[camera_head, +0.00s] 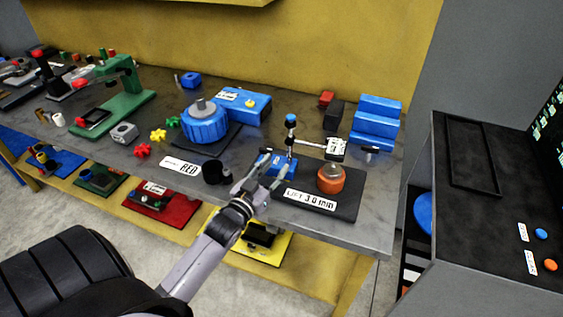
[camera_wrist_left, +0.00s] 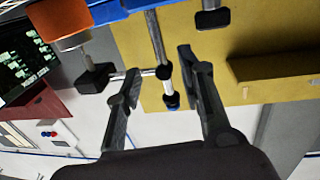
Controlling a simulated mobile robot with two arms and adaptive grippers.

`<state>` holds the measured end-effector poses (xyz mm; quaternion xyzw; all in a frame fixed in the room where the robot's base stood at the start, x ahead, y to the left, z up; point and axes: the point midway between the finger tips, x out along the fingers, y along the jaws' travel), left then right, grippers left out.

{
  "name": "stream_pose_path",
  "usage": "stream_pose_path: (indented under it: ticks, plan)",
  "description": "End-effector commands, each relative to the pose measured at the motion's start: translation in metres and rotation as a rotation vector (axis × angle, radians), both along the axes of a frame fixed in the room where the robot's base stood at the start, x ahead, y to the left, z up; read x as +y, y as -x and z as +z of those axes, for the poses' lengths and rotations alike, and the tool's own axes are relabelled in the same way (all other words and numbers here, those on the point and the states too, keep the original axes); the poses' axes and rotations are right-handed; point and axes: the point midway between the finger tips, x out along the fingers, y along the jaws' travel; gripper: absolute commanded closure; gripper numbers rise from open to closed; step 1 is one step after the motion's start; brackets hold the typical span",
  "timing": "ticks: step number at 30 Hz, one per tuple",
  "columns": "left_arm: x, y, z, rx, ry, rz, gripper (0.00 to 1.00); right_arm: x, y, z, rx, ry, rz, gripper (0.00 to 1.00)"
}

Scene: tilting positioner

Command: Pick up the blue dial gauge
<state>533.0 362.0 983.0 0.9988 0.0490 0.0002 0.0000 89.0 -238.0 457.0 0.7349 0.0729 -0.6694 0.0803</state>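The blue dial gauge stands with its blue base (camera_head: 281,163) on the bench, with an upright post topped by a blue knob (camera_head: 291,118). A side rod runs from the post to a black-and-white head (camera_head: 336,148). My left gripper (camera_head: 270,173) is open at the near left side of the stand in the head view. In the left wrist view, the post (camera_wrist_left: 159,40) shows between the open fingers (camera_wrist_left: 157,66), with a side rod and black block (camera_wrist_left: 97,78) at left. I cannot tell whether a finger touches it. My right gripper is not in view.
An orange cylinder (camera_head: 330,180) sits on a dark plate (camera_head: 346,204) close right of the gauge. A black cup (camera_head: 213,173) stands left of the gripper. Blue steps (camera_head: 375,124) and a blue round device (camera_head: 204,124) stand behind. The bench's front right corner is bare.

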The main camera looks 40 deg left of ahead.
Motion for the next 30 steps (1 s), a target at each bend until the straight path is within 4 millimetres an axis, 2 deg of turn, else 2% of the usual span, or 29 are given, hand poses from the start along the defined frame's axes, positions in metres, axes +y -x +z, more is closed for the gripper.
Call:
stream_pose_path:
  ticks: [3, 12, 18, 21, 30]
  plan:
    - [0.003, -0.024, 0.003, -0.001, -0.001, 0.001, 0.64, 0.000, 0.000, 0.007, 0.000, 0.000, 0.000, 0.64]
    - [0.005, -0.048, 0.002, 0.001, 0.000, 0.001, 0.64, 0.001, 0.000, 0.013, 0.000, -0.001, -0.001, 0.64]
    - [0.006, -0.077, 0.006, 0.001, 0.000, 0.000, 0.64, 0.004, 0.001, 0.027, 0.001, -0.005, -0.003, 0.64]
    - [0.008, -0.088, 0.004, 0.001, 0.000, 0.000, 0.64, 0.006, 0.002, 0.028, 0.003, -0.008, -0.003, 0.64]
    - [0.008, -0.094, 0.002, 0.001, 0.000, -0.001, 0.64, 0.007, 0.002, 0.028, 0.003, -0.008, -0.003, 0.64]
